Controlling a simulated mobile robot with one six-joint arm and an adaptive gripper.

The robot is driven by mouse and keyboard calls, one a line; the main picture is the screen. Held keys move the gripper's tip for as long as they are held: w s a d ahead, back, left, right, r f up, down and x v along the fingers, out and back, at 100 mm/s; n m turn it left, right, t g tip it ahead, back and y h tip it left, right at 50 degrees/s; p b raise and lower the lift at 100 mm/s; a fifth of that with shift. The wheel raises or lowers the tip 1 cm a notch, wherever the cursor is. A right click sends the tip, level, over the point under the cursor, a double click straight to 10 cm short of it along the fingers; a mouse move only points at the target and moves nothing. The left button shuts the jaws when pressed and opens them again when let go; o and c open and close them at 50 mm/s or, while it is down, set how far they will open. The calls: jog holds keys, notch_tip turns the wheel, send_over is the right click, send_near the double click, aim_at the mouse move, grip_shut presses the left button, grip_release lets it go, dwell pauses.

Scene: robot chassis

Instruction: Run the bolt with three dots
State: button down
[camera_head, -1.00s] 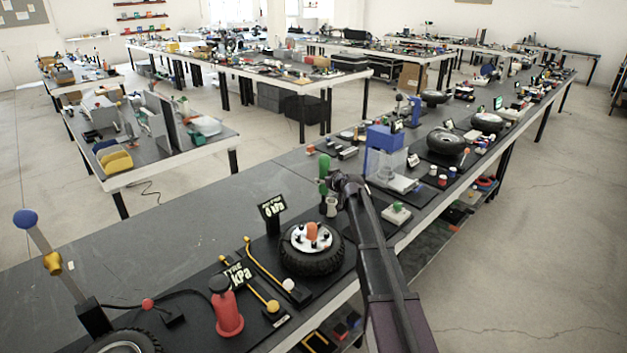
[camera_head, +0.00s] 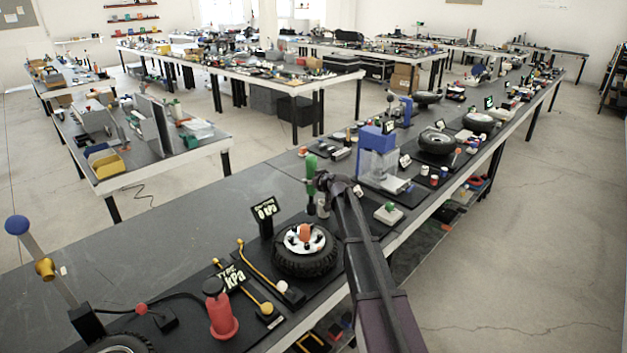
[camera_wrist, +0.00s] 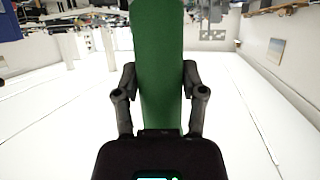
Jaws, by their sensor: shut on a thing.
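My gripper (camera_head: 322,183) is shut on an upright green handle (camera_head: 311,168), above the bench just behind the wheel. The handle fills the top middle of the wrist view (camera_wrist: 160,60), between my two dark fingers. A thin part seems to hang below the handle; its tip is too small to make out. A small wheel (camera_head: 304,262) with a black tyre and white hub lies flat on a dark mat, left of my arm. An orange piece (camera_head: 304,232) stands at its hub. Small dark spots ring the hub, but no dot marks on bolts can be read.
A grey cylinder (camera_head: 323,207) stands close below my gripper. A yellow lever (camera_head: 262,265) and red bottle-shaped piece (camera_head: 220,308) are at left. A blue press (camera_head: 378,150) stands to the right. The bench's left-back part is bare.

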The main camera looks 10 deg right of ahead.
aim_at(314, 194)
jog(key=shift+f, duration=0.15)
jog(key=shift+f+b, duration=2.65)
jog(key=shift+b, duration=0.15)
jog(key=shift+s+f, duration=0.15)
jog(key=shift+f, duration=0.05)
dwell(0.4)
